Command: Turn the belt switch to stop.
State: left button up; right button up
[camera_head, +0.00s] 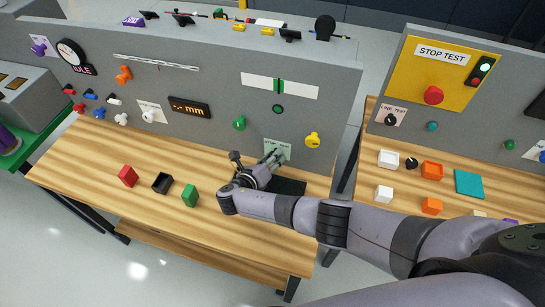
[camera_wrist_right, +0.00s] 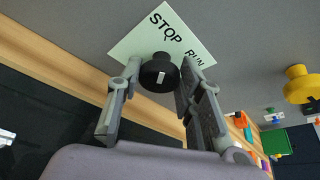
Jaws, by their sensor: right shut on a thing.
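The belt switch is a black round knob (camera_wrist_right: 158,68) with a white mark, in front of a pale green label (camera_wrist_right: 188,38) reading STOP and RUN on the grey panel. The right wrist view shows the knob between the fingertips of my right gripper (camera_wrist_right: 156,86), which is shut on it. Which word the white mark points to is hard to tell. In the head view my right gripper (camera_head: 271,161) reaches the panel at the label (camera_head: 278,147) and hides the knob. My left gripper is in neither view.
A yellow knob (camera_head: 312,139) is right of the label, a green one (camera_head: 239,123) to its left. Red (camera_head: 128,176), black (camera_head: 162,183) and green (camera_head: 190,195) blocks stand on the wooden bench (camera_head: 90,160). A yellow STOP TEST panel (camera_head: 420,75) is farther right.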

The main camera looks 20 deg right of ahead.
jog(key=shift+n, duration=0.4)
jog(key=o, duration=0.9)
jog(key=shift+a, duration=0.1)
jog(key=v, duration=1.2)
jog(key=shift+w+a+f, duration=0.1)
jog(key=shift+f, duration=0.1)
